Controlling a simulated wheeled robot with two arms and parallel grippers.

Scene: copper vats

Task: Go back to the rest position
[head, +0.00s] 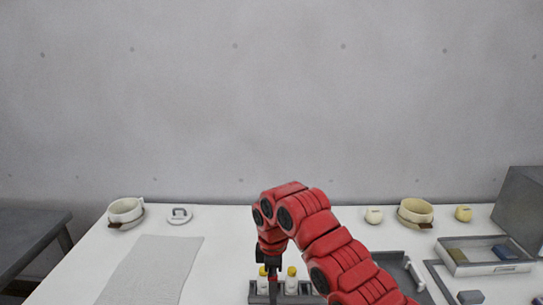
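My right arm, red with dark joints, comes in from the lower right and bends down at the wrist. Its dark gripper (272,284) points down over a small grey rack (310,298) at the table's front. Two vials with yellow caps stand in the rack: a left vial (263,284) right beside the gripper, and a right vial (291,282). I cannot tell whether the fingers touch or hold anything. My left gripper is not in view.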

